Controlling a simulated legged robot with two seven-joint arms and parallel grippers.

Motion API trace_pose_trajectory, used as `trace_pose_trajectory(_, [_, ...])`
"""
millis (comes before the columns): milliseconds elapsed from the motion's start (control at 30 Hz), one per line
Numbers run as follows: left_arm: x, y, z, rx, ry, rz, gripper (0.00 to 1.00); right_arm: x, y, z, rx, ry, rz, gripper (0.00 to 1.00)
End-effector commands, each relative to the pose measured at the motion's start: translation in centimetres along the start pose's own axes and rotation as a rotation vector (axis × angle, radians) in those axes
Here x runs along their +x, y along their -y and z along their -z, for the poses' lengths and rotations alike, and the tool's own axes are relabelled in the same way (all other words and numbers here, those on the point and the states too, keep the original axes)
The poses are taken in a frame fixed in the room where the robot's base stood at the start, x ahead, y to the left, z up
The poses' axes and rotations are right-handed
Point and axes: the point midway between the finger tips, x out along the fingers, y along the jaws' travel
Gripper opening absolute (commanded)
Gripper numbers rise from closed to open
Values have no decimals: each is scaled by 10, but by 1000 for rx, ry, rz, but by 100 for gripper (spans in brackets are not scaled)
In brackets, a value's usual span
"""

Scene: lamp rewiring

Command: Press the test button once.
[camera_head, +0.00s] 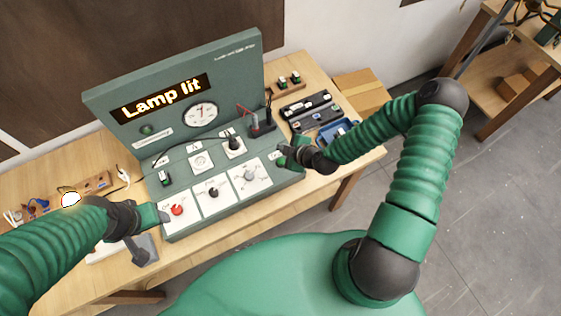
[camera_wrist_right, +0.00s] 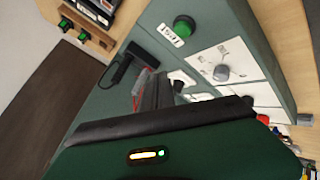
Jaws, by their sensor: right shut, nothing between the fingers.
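The test button (camera_wrist_right: 183,26) is a round green button beside a white label reading TEST, on the green panel in the right wrist view. My right gripper (camera_head: 282,155) is over the right end of the panel in the head view; its shut, empty fingers (camera_wrist_right: 157,90) show in the wrist view, apart from the button. In the head view the gripper largely hides the button. The panel's sign (camera_head: 161,98) reads "Lamp lit". My left gripper (camera_head: 163,215) is at the panel's front left, close to a red knob (camera_head: 177,210); its jaw opening is unclear.
A glowing bulb (camera_head: 70,199) stands at the left on the wooden bench (camera_head: 225,256). Black and red probes (camera_head: 262,125) stand on the panel's right side. An open dark case (camera_head: 308,112) and a blue tray (camera_head: 338,131) lie right of the panel.

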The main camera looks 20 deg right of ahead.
Motion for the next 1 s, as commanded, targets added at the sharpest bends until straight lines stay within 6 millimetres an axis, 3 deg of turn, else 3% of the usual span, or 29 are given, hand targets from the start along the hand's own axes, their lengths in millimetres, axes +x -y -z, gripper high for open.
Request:
trace_pose_trajectory(33, [12, 0, -3, 0, 0, 0, 59, 10, 7, -8, 3, 0, 0, 0])
trace_pose_trajectory(400, [50, 0, -12, 0, 0, 0, 59, 44, 32, -32, -2, 2, 0, 0])
trace_pose_trajectory(1000, [53, 0, -12, 0, 0, 0, 59, 47, 34, -34, 0, 1, 0, 0])
